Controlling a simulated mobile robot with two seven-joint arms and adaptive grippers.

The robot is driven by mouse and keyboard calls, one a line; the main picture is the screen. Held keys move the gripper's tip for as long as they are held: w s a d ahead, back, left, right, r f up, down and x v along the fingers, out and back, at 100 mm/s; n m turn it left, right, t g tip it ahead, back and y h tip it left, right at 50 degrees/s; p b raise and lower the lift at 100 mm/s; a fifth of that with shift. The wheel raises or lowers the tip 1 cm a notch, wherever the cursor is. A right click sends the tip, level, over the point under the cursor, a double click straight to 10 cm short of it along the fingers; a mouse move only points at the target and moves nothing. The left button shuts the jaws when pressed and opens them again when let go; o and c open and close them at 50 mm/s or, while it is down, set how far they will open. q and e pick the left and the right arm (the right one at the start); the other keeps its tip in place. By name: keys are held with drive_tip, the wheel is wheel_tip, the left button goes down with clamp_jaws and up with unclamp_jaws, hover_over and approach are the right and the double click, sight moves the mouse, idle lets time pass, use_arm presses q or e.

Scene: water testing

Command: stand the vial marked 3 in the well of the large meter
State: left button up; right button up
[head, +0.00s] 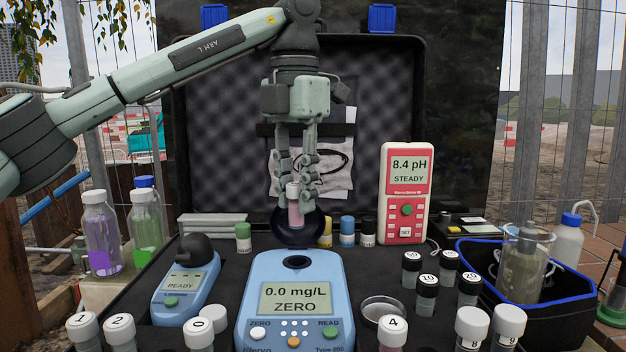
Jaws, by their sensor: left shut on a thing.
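My left gripper (296,183) comes down from above and is shut on a white-capped vial (296,212) with pink liquid. The vial hangs upright, in front of a dark round lid (314,232) and above the large blue meter (247,312). Its number cannot be read. The meter's round dark well (297,262) is open and lies below the vial, with a visible gap between them. The meter's screen reads 0.0 mg/L ZERO. My right gripper is not in view.
A smaller blue meter (186,290) stands at left and a red pH meter (403,195) at right. Black-capped vials (427,290) and a round dish (383,309) stand right of the large meter.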

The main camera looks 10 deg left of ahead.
sight(297, 226)
use_arm(q)
drive_tip(key=shift+w, duration=0.1)
drive_tip(key=shift+r, duration=0.1)
drive_tip(key=shift+s, duration=0.2)
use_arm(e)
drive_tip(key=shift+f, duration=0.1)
use_arm(q)
drive_tip(key=shift+r, duration=0.1)
drive_tip(key=shift+f, duration=0.35)
wheel_tip(297, 226, down, 3)
drive_tip(key=shift+w+b, duration=0.1)
drive_tip(key=shift+b, duration=0.6)
drive_tip(key=shift+f+b, duration=0.45)
drive_tip(key=shift+f, duration=0.55)
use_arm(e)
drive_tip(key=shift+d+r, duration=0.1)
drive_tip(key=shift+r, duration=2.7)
